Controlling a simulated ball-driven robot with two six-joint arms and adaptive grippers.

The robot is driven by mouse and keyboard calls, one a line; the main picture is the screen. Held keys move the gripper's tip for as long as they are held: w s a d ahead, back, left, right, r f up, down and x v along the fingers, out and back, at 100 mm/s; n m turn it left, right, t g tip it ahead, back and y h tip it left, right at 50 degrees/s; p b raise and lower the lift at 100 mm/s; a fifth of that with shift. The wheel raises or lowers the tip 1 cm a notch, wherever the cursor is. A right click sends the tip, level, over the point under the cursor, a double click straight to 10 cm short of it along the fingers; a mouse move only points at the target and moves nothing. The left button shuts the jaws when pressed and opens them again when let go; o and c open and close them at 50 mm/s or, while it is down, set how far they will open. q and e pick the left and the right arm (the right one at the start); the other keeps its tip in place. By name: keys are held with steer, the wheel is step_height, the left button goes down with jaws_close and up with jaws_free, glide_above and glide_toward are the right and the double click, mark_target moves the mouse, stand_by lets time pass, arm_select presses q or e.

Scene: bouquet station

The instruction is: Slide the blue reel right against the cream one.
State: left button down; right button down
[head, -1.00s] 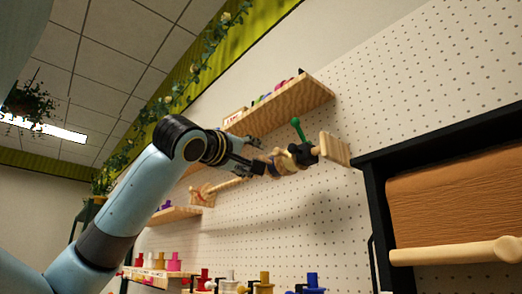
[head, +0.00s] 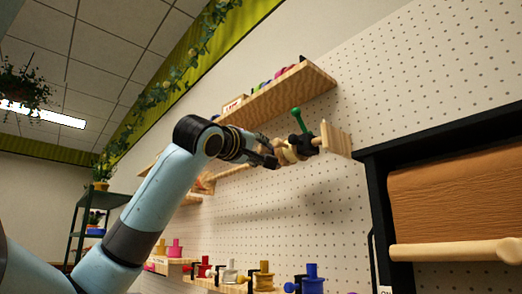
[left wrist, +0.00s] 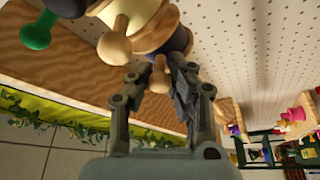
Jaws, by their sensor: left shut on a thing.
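The blue reel (left wrist: 179,42) hangs on the wall rod, dark blue, with a pale wooden knob (left wrist: 159,75). My left gripper (left wrist: 161,80) is shut on that knob; it also shows in the head view (head: 272,154). The cream reel (left wrist: 137,12), with a tan flange and its own knob, sits beside the blue one, on the rod-end side; it also shows in the head view (head: 291,151). The two look very close in the left wrist view, but I cannot tell if they touch. In the head view my gripper hides the blue reel. My right gripper is not in view.
Beyond the cream reel are a black piece with a green handle (head: 297,119) and a wooden end plate (head: 335,139). A wooden shelf (head: 285,101) runs above the rod. A black-framed brown roll (head: 455,198) stands at right. Colored spools line a lower shelf.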

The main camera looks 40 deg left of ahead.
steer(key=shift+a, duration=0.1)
arm_select(q)
steer(key=shift+d+f, duration=0.1)
steer(key=shift+d, duration=0.4)
steer(key=shift+s+d, duration=0.1)
steer(key=shift+d, duration=0.25)
steer(key=c, duration=1.5)
jaws_free()
steer(key=shift+a, duration=0.25)
steer(key=o, duration=0.3)
steer(key=shift+d, duration=0.1)
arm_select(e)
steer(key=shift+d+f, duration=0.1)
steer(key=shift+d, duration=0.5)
